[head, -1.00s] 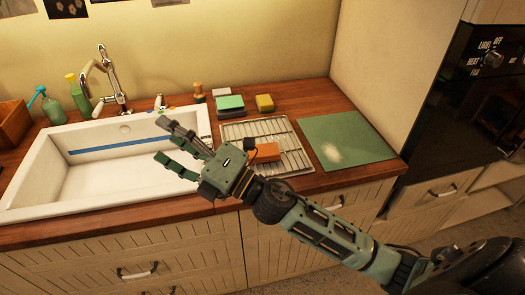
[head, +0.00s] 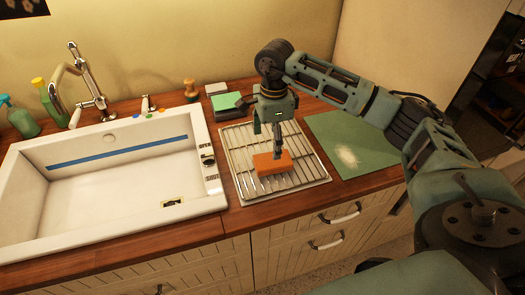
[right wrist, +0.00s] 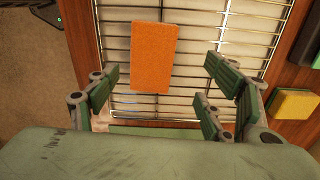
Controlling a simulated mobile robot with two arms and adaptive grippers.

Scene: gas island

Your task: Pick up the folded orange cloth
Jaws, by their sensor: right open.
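The folded orange cloth (head: 272,164) lies on a wire rack (head: 306,178) to the right of the sink. It looks like a flat orange block. In the right wrist view the cloth (right wrist: 154,58) shows whole, ahead of the fingers and sideways between them, nearer the left fingers. My right gripper (head: 276,148) points down over the cloth, open and empty. In the head view one finger overlaps the cloth's far edge; I cannot tell whether it touches. My left gripper is not in view.
The white sink (head: 110,190) is on the left, with a tap (head: 85,80) behind it. A green sponge (head: 226,102) sits behind the rack, and a yellow sponge (right wrist: 296,103) shows in the right wrist view. A green board (head: 345,160) lies right of the rack.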

